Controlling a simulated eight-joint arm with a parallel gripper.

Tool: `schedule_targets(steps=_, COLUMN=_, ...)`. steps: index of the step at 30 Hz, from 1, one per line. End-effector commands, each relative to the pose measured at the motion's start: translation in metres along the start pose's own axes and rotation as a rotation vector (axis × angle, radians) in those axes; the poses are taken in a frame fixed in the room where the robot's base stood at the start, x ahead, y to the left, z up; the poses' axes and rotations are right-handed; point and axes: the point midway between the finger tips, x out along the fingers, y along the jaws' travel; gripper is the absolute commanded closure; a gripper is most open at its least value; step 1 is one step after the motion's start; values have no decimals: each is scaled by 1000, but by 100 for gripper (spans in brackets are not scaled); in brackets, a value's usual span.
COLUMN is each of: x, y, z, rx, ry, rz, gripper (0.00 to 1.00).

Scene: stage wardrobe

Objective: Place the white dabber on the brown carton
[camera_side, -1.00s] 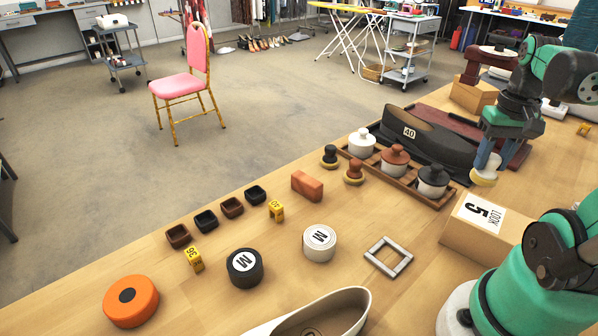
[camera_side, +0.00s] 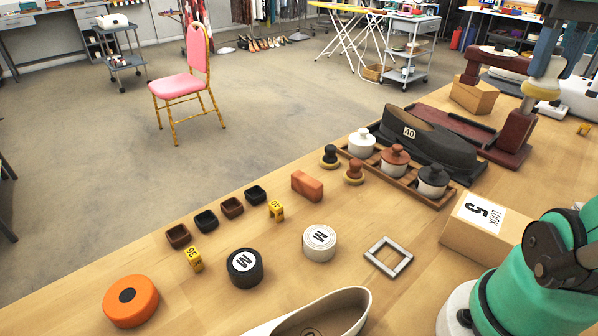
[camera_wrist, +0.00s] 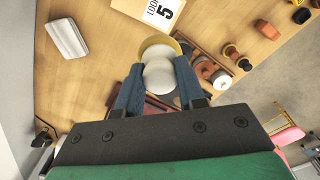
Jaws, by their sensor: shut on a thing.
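My gripper (camera_side: 547,68) is shut on the white dabber (camera_side: 543,90), which has a yellowish pad below its white body. In the wrist view the dabber (camera_wrist: 158,72) sits between my two blue fingers, with the pad rim beyond it. It is held up in the air, clear of the table. A light brown carton (camera_side: 470,242) with a white "LOOK 5" label stands on the table near my base, with its top bare; it also shows at the top of the wrist view (camera_wrist: 146,20). Another brown cardboard box (camera_side: 474,98) stands farther back.
A metal square frame (camera_side: 389,256) lies in front of the carton.

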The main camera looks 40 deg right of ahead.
Motion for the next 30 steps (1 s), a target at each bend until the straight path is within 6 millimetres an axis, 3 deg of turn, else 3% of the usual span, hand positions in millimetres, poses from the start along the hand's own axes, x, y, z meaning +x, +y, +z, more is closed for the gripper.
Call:
schedule_targets(steps=5, x=12, y=0, z=13, rx=-6, ry=2, rz=0, gripper=100)
schedule_targets(steps=21, x=141, y=0, z=13, rx=-6, ry=2, rz=0, gripper=100)
schedule_targets(steps=30, x=164, y=0, z=13, rx=-6, ry=2, rz=0, gripper=100)
